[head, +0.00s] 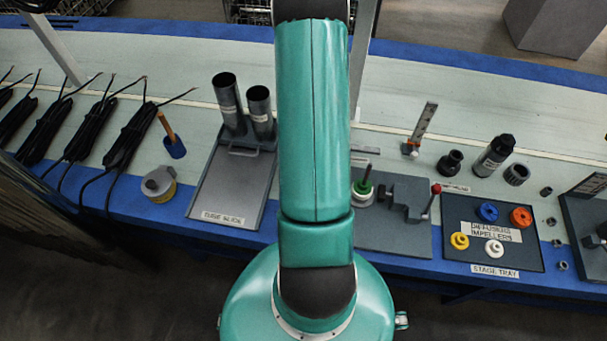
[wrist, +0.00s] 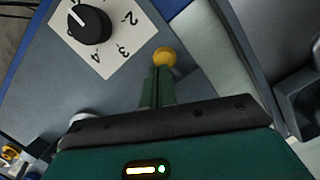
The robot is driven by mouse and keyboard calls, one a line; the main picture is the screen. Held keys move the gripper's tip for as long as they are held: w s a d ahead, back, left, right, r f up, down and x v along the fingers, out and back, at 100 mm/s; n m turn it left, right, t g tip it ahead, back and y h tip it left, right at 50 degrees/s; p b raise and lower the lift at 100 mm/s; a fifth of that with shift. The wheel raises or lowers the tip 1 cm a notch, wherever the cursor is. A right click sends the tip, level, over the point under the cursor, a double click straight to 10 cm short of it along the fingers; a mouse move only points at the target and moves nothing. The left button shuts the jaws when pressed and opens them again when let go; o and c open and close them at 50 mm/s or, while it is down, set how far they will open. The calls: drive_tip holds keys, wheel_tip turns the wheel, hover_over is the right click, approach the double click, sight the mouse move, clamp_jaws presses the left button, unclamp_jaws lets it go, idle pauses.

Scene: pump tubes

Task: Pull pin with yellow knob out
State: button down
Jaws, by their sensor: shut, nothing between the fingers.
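The yellow knob (wrist: 164,57) shows in the wrist view, just past the tips of my gripper (wrist: 160,72). My fingers are together with nothing between them, in line with the knob. Whether the fingertips touch the knob or stop short of it I cannot tell. The pin's shaft is not visible. In the head view my own teal arm covers the middle of the picture, and neither my gripper nor the knob can be made out.
In the wrist view, a black dial (wrist: 90,25) on a white numbered plate (wrist: 120,40) sits left of the knob. In the head view, the bench holds a cube slide board (head: 215,190), black cables (head: 130,135), and a stage tray (head: 508,262) with colored impellers.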

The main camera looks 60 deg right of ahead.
idle(0.3)
drive_tip(key=v, duration=1.3)
drive_tip(key=d+f, duration=0.1)
drive_tip(key=f, duration=0.6)
drive_tip(key=d+f, duration=0.1)
drive_tip(key=f, duration=0.2)
drive_tip(key=shift+w+d+f, duration=0.25)
drive_tip(key=shift+d, duration=0.05)
drive_tip(key=a+f, duration=0.1)
drive_tip(key=a, duration=0.2)
drive_tip(key=shift+w+f, duration=0.15)
drive_tip(key=shift+f, duration=0.25)
drive_tip(key=shift+a+f, duration=0.2)
drive_tip(key=shift+a, duration=0.2)
drive_tip(key=shift+a, duration=0.1)
